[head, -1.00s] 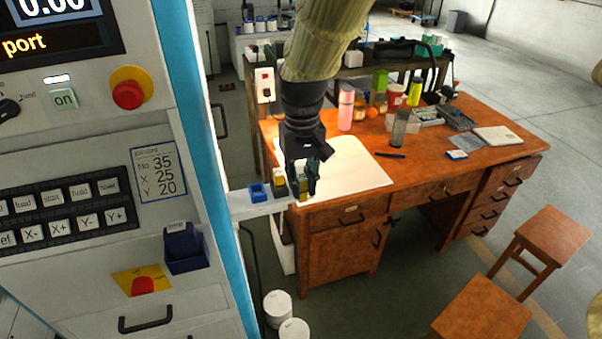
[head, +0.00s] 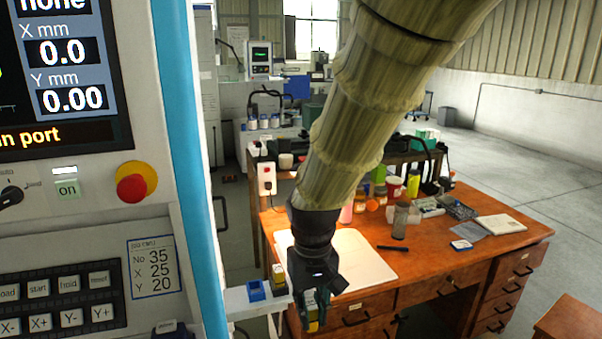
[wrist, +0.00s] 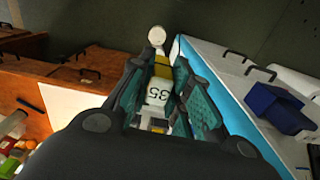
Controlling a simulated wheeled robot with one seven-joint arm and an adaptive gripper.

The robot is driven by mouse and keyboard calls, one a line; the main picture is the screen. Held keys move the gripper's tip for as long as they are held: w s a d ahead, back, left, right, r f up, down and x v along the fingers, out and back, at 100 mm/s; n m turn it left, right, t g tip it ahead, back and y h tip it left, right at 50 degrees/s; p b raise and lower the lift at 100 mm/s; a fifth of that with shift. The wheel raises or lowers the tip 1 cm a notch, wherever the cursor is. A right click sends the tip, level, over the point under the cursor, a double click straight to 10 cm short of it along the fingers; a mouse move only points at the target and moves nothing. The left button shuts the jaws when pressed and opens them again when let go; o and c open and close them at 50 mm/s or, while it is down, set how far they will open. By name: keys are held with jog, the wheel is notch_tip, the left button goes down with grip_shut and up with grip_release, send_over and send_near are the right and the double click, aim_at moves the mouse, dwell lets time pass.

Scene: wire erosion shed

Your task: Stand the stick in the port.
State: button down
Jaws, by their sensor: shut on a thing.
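My gripper (head: 316,300) is shut on a stick (head: 312,325), which shows yellow in the head view near the bottom edge. In the wrist view the stick (wrist: 158,95) sits between the teal-padded jaws (wrist: 168,92); it has a white face marked 35 and a yellow band. The gripper hangs in front of and to the right of the small white shelf. A dark blue box on the machine front, possibly the port, shows in the wrist view (wrist: 280,108) to the right of the stick; only its top shows in the head view (head: 172,330).
The shelf (head: 240,302) carries a blue holder (head: 255,290) and another yellow-and-white stick (head: 278,279) in a dark holder. The machine panel (head: 95,225) stands at left, its card (head: 152,267) reading No 35. A cluttered wooden desk (head: 400,262) stands behind the gripper.

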jog(key=w+d+f+m, duration=0.1)
jog(key=d+f, duration=0.4)
jog(key=f, duration=0.4)
jog(key=w+d+f+m, duration=0.1)
jog(key=d+f, duration=0.4)
jog(key=f, duration=0.5)
jog(key=w+d+f+m, duration=0.1)
jog(key=w+d+f, duration=0.1)
jog(key=d+f, duration=0.3)
notch_tip(320, 180, down, 4)
jog(key=shift+w+d+f, duration=0.15)
jog(key=shift+w+d, duration=0.05)
jog(key=shift+d, duration=0.15)
